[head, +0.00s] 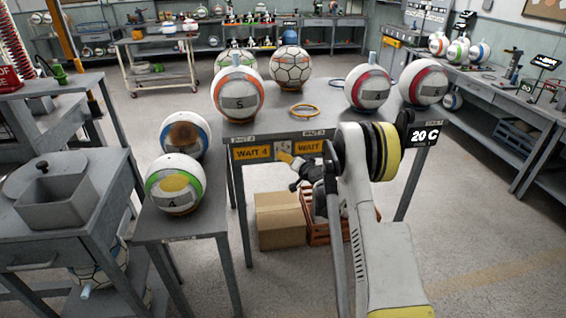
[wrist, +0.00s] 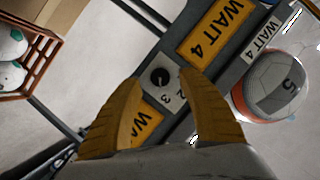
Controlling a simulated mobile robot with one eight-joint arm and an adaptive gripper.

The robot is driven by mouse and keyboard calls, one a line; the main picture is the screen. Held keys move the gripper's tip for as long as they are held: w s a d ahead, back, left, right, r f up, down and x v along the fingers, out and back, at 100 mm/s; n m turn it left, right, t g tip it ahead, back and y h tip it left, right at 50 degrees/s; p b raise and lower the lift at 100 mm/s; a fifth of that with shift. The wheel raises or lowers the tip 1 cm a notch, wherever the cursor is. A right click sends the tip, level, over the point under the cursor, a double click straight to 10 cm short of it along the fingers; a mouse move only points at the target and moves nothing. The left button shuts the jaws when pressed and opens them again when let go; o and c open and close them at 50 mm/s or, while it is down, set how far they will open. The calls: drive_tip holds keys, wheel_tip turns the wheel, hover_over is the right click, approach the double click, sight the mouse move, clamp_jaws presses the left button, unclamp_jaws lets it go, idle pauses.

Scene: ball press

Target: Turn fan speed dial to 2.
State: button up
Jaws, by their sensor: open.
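The fan speed dial is a small black knob (wrist: 160,77) on a light plate on the table's front edge, between two yellow WAIT signs. In the wrist view the digits 2 and 3 show beside it, partly cut off by a finger; its pointer setting is too small to tell. In the head view the plate (head: 283,147) shows between the signs, with my gripper (head: 290,163) just below and in front. In the wrist view my gripper (wrist: 160,84) is open, its yellow fingers on either side of the knob. I cannot tell whether they touch it.
Ball 5 (head: 238,94) and several other balls stand on the table above the dial. A cardboard box (head: 280,219) and a brown crate (wrist: 28,62) with balls sit below. A 20 C display (head: 424,136) is at the table's right corner. A lower bench (head: 182,222) stands left.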

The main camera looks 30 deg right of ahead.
drive_tip(key=shift+b+x, duration=0.45)
drive_tip(key=shift+x, duration=1.35)
drive_tip(key=shift+c, duration=0.2)
clamp_jaws()
